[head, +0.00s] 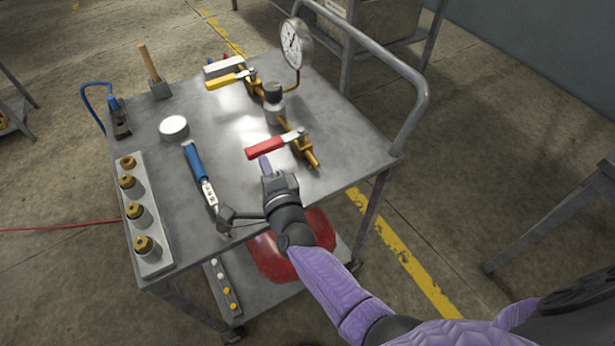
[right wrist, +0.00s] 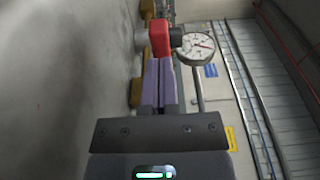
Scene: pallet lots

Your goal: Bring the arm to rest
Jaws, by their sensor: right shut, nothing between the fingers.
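My right arm reaches in from the lower right over the near edge of a grey metal cart (head: 345,170). My right gripper (head: 265,164) is shut and empty, its purple fingers together just in front of the red valve handle (head: 268,147). In the right wrist view the shut fingers (right wrist: 161,84) point toward the end of the red handle (right wrist: 159,38); I cannot tell whether they touch it. The handle belongs to a brass pipe assembly with a yellow handle (head: 224,81) and a round pressure gauge (head: 293,42). My left gripper is not in view.
A blue-handled wrench (head: 198,168) lies left of my right gripper. A rack of brass fittings (head: 150,232) runs along the cart's left edge. A red object (head: 275,262) sits on the lower shelf.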

